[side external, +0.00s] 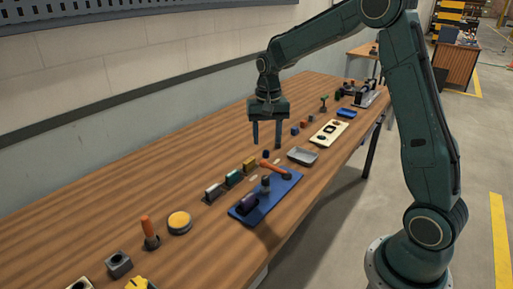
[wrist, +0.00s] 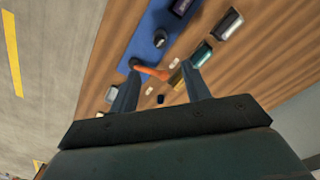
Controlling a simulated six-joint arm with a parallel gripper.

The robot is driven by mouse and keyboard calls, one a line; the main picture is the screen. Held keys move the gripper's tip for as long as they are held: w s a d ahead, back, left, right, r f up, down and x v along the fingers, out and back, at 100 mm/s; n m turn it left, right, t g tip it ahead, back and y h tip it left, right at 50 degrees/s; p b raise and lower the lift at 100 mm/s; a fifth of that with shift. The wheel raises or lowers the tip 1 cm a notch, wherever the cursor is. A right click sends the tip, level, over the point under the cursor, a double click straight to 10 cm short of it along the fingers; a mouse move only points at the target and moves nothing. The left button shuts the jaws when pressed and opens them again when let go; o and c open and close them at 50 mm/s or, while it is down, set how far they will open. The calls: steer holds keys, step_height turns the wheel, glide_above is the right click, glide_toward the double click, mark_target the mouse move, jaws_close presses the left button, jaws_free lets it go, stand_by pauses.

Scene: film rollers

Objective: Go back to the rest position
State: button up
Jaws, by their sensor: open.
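My gripper (side external: 267,133) is open and empty, pointing down above the long wooden table (side external: 130,170). Its two fingers stand apart with nothing between them in the side view. In the wrist view my gripper (wrist: 160,85) also shows its two spread fingers. Below it lies a blue base plate (side external: 287,187) with an orange-handled lever (side external: 272,167), a dark upright post (side external: 265,184) and a dark purple roller (side external: 247,203). The blue plate (wrist: 150,38) and the orange handle (wrist: 152,72) also show in the wrist view.
Yellow, teal and pale rollers (side external: 233,178) stand in a row behind the plate. A grey tray (side external: 303,156) and a cream panel (side external: 329,133) lie to the right. A yellow button (side external: 179,222) and an orange-topped stick (side external: 148,230) stand at front left. The wall runs behind the table.

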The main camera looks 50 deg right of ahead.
steer(key=s+a+r+n+t, duration=0.1)
steer(key=s+a+r+n, duration=0.1)
steer(key=s+a+r, duration=0.4)
steer(key=s+a+r+n+t, duration=0.2)
steer(key=s+a+n, duration=0.1)
steer(key=s, duration=0.7)
steer(key=s+a+r+n+t, duration=0.2)
steer(key=s+a+r+n, duration=0.1)
steer(key=s, duration=0.7)
steer(key=shift+r+n, duration=0.2)
steer(key=shift+n, duration=0.2)
